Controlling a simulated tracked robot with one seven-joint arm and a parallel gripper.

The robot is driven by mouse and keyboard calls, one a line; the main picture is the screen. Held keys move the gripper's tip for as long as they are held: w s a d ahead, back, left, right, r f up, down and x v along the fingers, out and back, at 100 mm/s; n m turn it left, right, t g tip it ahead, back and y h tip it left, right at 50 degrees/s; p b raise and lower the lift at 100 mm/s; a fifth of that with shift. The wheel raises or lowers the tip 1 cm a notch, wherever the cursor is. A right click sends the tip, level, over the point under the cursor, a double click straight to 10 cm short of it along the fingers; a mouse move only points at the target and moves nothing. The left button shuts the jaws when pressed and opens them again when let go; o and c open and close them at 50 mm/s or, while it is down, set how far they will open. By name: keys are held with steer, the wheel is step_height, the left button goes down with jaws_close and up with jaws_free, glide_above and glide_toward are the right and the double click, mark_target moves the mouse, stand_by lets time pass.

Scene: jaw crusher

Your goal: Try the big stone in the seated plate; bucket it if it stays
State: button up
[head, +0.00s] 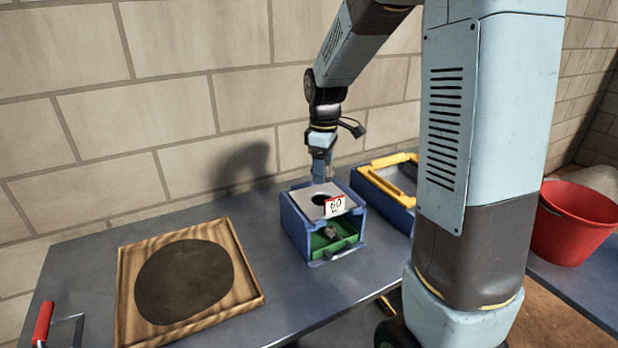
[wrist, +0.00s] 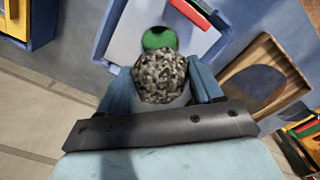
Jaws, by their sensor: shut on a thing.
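My gripper (head: 321,172) is at the back edge of the blue box (head: 294,228), above its top. In the wrist view my gripper (wrist: 162,92) is shut on a big grey speckled stone (wrist: 160,78), one blue finger on each side. The grey plate (head: 305,194) sits flat in the top of the box, with a round hole and a tag reading 60. In the wrist view the plate (wrist: 122,48) shows green through its hole, just beyond the stone, which covers part of the hole. A smaller grey stone (head: 331,232) lies in the green-floored lower opening.
A red bucket (head: 572,228) stands at the right, beyond my arm's column. A blue box with a yellow frame (head: 385,182) is right of the plate's box. A wooden tray with a dark round patch (head: 128,285) lies left. Bare bench lies between.

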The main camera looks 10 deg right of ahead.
stand_by(0.4)
steer(key=shift+f, duration=2.85)
steer(key=o, duration=1.4)
step_height(320, 180, up, 14)
steer(key=shift+w+f, duration=0.1)
steer(key=shift+f, duration=0.1)
